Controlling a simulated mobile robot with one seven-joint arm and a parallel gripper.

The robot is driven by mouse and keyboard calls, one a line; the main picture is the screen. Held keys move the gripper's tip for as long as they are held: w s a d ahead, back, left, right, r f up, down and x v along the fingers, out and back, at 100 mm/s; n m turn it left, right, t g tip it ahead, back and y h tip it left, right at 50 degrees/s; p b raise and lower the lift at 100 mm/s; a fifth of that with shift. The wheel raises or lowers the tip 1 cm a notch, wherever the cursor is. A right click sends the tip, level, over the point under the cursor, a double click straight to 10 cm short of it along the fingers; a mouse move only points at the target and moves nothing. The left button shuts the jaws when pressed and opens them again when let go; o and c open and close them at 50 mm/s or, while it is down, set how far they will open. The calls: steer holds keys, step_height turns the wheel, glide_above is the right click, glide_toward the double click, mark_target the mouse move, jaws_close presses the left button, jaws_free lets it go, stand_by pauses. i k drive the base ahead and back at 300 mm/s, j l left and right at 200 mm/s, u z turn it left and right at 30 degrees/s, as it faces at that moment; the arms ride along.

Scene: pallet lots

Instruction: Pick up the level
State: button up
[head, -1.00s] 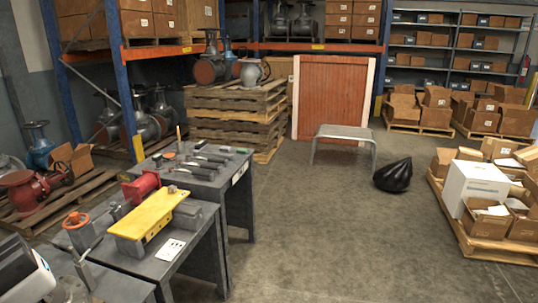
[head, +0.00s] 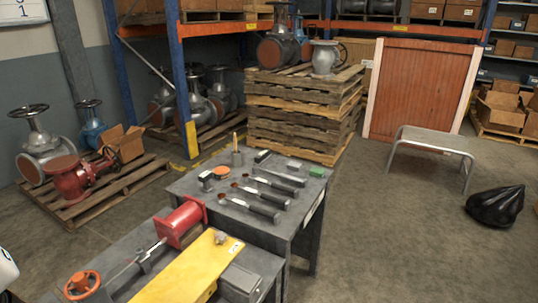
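No object is clearly recognisable as the level. A long dark grey bar (head: 279,180) lies flat among tools on the far grey table (head: 300,222) and may be it, but it is too small to be sure. A long yellow piece (head: 190,270) on the near grey table (head: 128,242) is also bar-shaped, and its lower end is cut off by the frame. My gripper is not in view.
Several black-handled tools (head: 249,207) lie beside the bar. A red vise-like part (head: 182,222) stands beside the yellow piece. Stacked pallets (head: 300,115) stand behind the tables. Floor is open to the right, before a metal bench (head: 432,140) and black bag (head: 495,206).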

mark_target(262, 156)
steer(key=i, duration=0.3)
steer(key=l+u, duration=0.3)
steer(key=l, duration=0.95)
steer(key=i+l+u, duration=0.1)
steer(key=l, duration=0.2)
steer(key=i+l+u, duration=0.1)
steer(key=l, duration=0.25)
steer(key=i+l+u, duration=0.1)
steer(key=i+l, duration=0.15)
steer(key=i+l+u, duration=0.15)
steer(key=i+l, duration=0.2)
steer(key=i+l+u, duration=0.15)
steer(key=i+l, duration=0.2)
steer(key=l, duration=0.2)
steer(key=i+j, duration=0.35)
steer(key=i, duration=0.15)
